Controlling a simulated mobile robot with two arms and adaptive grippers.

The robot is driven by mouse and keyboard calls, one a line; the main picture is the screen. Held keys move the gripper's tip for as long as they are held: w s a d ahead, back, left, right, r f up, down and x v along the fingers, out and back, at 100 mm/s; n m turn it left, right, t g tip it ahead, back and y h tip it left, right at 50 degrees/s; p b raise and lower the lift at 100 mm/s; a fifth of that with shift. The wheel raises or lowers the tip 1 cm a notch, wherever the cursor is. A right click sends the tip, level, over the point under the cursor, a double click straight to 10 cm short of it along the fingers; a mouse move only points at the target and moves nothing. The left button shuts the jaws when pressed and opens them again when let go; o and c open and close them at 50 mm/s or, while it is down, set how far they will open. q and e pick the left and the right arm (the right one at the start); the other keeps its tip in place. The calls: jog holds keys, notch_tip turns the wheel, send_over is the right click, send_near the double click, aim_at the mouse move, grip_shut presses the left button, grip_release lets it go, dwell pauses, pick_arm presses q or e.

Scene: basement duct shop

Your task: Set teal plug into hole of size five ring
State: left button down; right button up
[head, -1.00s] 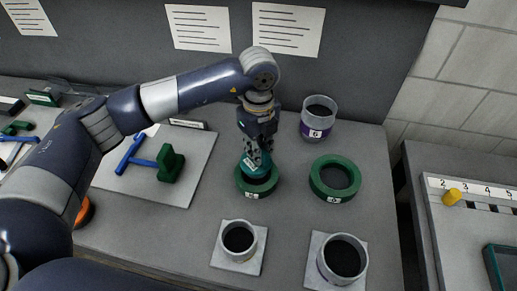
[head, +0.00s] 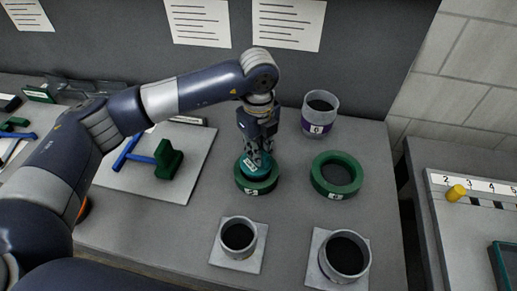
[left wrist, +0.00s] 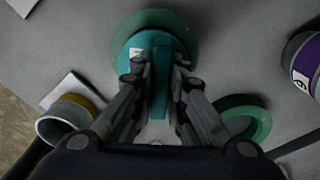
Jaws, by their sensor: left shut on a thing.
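The teal plug (head: 254,168) is held upright by my left gripper (head: 257,157) over the left green ring (head: 258,187). The ring has a small white label on its front; its number is too small to read surely. In the left wrist view the fingers (left wrist: 160,85) are shut on the bar handle of the plug (left wrist: 135,52), whose round body covers the hole of the ring (left wrist: 160,18). I cannot tell how deep the plug sits in the hole. A second labelled green ring (head: 351,188) lies to the right, its hole empty. My right gripper is not in view.
A purple-banded cup marked 6 (head: 318,127) stands behind. Two grey cups on square plates, left (head: 255,240) and right (head: 357,270), stand in front. A white board (head: 185,190) with a blue T-handle and green block lies left. A numbered tray (head: 440,210) is right.

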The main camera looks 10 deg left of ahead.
pick_arm(q)
jog(key=shift+f+b, duration=0.75)
jog(key=shift+f, duration=0.25)
jog(key=c, duration=1.5)
grip_release()
jog(key=shift+c, duration=0.2)
jog(key=shift+r, duration=0.1)
notch_tip(320, 180, up, 12)
jog(key=shift+f, duration=0.1)
